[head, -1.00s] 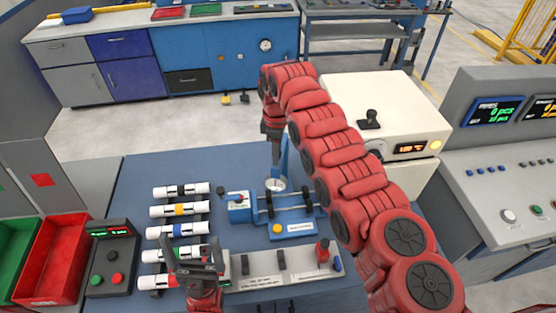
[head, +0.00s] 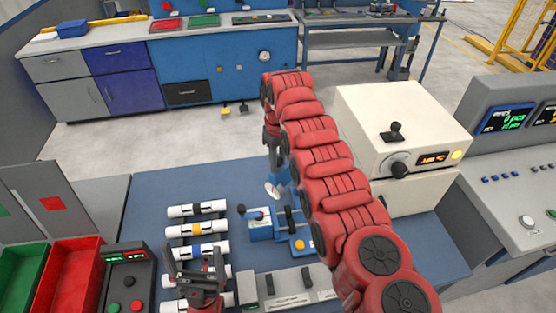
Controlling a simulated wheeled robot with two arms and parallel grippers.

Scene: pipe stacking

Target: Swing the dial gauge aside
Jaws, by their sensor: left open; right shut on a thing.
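The dial gauge (head: 272,191) has a small white round face and stands at the back of a blue fixture (head: 261,228) on the table. My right gripper (head: 274,163) comes down behind the gauge and is shut on it or its blue arm. My own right arm hides part of the grip and the fixture's right side. My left gripper (head: 196,262) is open and empty in the lower left, above the lower pipes of the rack.
Several white pipes with coloured bands (head: 197,209) lie in a row left of the fixture. A grey block (head: 288,286) sits in front. A cream oven-like box (head: 402,127) stands at right. The blue table (head: 165,180) is bare at back left.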

